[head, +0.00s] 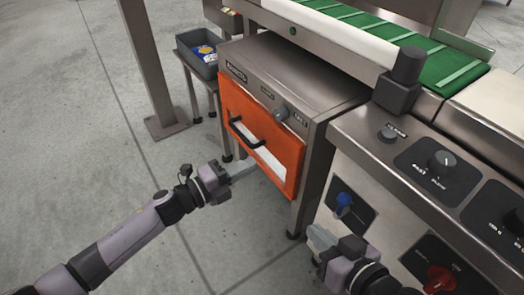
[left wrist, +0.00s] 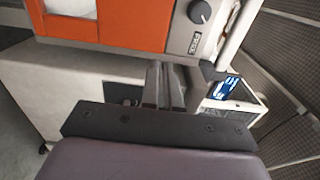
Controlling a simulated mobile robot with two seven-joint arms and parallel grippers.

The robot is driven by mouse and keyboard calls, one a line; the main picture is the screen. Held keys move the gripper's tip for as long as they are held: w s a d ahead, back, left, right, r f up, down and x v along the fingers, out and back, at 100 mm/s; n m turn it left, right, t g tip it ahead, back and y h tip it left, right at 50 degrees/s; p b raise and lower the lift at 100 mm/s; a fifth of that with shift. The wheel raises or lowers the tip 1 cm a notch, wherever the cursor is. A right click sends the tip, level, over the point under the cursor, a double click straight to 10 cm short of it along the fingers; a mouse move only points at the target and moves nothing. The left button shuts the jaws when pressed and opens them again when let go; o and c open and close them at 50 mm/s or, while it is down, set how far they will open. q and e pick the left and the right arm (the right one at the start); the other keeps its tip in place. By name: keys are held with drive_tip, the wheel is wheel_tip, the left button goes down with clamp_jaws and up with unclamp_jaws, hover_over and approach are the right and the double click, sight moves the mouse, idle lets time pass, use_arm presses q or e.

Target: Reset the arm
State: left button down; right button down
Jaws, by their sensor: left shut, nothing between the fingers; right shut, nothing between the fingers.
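My left gripper (head: 245,172) is shut and empty. In the head view it points at the lower part of the orange door of a metal cabinet, and I cannot tell whether it touches. In the left wrist view its closed fingers (left wrist: 168,85) show below the orange door (left wrist: 115,22). My right gripper (head: 320,237) is shut and empty, in front of the control panel at the lower right.
The metal cabinet (head: 322,97) has an orange door (head: 285,165) with a black handle (head: 247,135) and a knob (head: 281,113). A conveyor with a green belt (head: 425,62) runs behind. A control panel (head: 405,205) has a blue switch (head: 343,203) and red knob (head: 440,278). A grey bin (head: 205,65) stands behind. Floor at left is clear.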

use_arm(q)
drive_tip(key=shift+v, duration=1.6)
use_arm(e)
drive_tip(key=shift+d+r, duration=0.15)
drive_tip(key=shift+d, duration=0.1)
